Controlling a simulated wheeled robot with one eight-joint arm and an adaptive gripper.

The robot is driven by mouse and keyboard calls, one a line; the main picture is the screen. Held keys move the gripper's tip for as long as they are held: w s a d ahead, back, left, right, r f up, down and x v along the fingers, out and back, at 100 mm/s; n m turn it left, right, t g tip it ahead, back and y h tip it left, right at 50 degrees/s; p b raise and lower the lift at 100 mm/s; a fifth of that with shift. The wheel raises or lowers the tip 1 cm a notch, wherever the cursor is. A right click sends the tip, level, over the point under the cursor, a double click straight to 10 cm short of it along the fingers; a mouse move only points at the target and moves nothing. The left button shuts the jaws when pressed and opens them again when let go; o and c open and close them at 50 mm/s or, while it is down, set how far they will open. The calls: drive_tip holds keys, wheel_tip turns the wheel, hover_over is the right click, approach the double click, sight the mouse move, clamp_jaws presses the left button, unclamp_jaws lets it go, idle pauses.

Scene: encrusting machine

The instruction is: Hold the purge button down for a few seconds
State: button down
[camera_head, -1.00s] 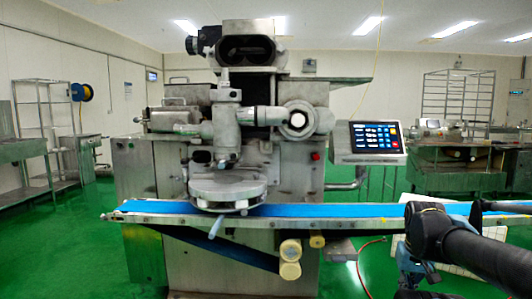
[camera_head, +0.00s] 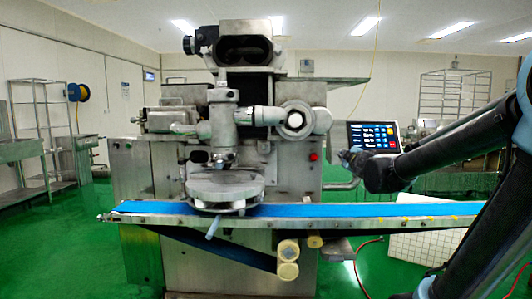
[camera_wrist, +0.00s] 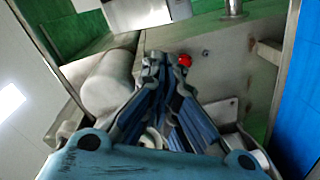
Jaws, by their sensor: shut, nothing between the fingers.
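The encrusting machine's control panel (camera_head: 372,134) has a dark screen with several blue and white keys; which one is the purge button is too small to read. A red button (camera_head: 313,157) sits on the machine's front, left of the panel. It also shows in the wrist view (camera_wrist: 184,60), just right of the fingertips in the picture. My gripper (camera_head: 347,157) is in front of the panel's lower left edge, right of the red button. In the wrist view, my gripper (camera_wrist: 166,60) is shut and empty. Whether it touches anything cannot be told.
The blue conveyor belt (camera_head: 300,210) runs across the machine's front below my gripper. A bent metal pipe handle (camera_head: 341,185) is under the panel. A round lens-like fitting (camera_head: 296,121) is up to the left. Green floor (camera_head: 60,250) is open at left.

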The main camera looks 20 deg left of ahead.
sight(264, 147)
drive_tip(key=s+a+n+g+y, duration=0.2)
drive_tip(key=a+n+y, duration=0.3)
drive_tip(key=a, duration=0.7)
drive_tip(key=s+a+n+g+y, duration=0.1)
drive_tip(key=a+n+g+y, duration=0.4)
drive_tip(key=a+n, duration=0.4)
drive_tip(key=a+y, duration=0.1)
drive_tip(key=a, duration=0.3)
drive_tip(key=shift+s+a+r+n, duration=0.15)
drive_tip(key=shift+s+a+n, duration=0.1)
drive_tip(key=shift+s+n, duration=0.15)
drive_tip(key=shift+w, duration=0.1)
drive_tip(key=w+d+x, duration=0.1)
drive_tip(key=w+x, duration=0.1)
drive_tip(key=x, duration=1)
drive_tip(key=shift+w, duration=0.35)
drive_tip(key=shift+a, duration=0.1)
